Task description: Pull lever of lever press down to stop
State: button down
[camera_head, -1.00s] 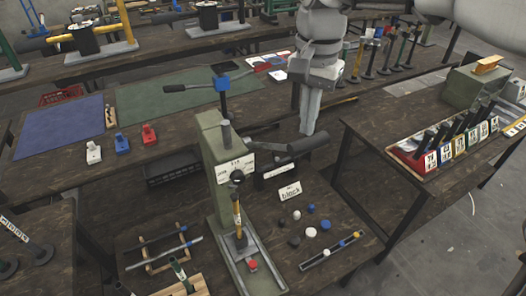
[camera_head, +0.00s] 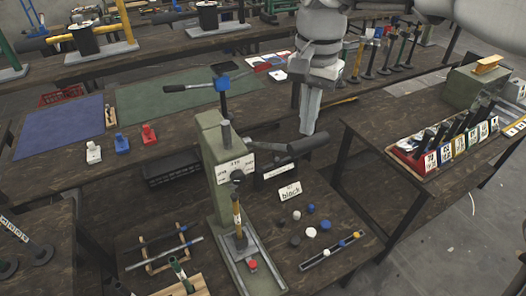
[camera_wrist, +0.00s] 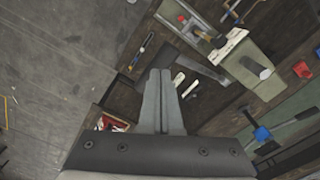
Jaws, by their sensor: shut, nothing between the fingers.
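The lever press has a tall grey-green body (camera_head: 213,170) with a white label plate, a ram with a yellow band and a red piece at its base. Its lever ends in a thick dark grip (camera_head: 308,143), sticking out to the right at about the height of the label plate. My gripper (camera_head: 307,130) points down with its fingers shut and empty, its tips just above or behind the grip. Whether they touch it cannot be told. In the wrist view my shut fingers (camera_wrist: 162,80) lie beside the dark lever grip (camera_wrist: 135,72), and the press body (camera_wrist: 258,72) is at upper right.
A blue-collared post with a black handle (camera_head: 222,84) stands behind the press body. A side table (camera_head: 385,140) with colored bins stands further right.

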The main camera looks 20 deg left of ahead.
aim_at(310, 147)
jog(key=shift+f, duration=0.1)
jog(key=shift+f+b, duration=0.7)
jog(key=shift+f, duration=0.3)
jog(key=shift+s+d+f+b, duration=0.25)
jog(key=shift+d+f+b, duration=0.1)
jog(key=shift+f+b, duration=0.3)
jog(key=shift+s+d+f+b, duration=0.3)
jog(key=shift+f+b, duration=0.2)
jog(key=shift+f, duration=0.4)
jog(key=shift+s+d+f+b, duration=0.2)
jog(key=shift+d+f+b, duration=0.05)
jog(key=shift+f+b, duration=0.35)
jog(key=shift+s+d+f+b, duration=0.2)
jog(key=shift+f+b, duration=0.3)
jog(key=shift+f, duration=0.2)
jog(key=shift+s+d+f+b, duration=0.2)
jog(key=shift+f+b, duration=0.35)
jog(key=shift+f, duration=0.2)
jog(key=shift+s+d+f+b, duration=0.1)
jog(key=shift+d+f+b, duration=0.1)
jog(key=shift+f+b, duration=0.45)
jog(key=shift+f, duration=0.25)
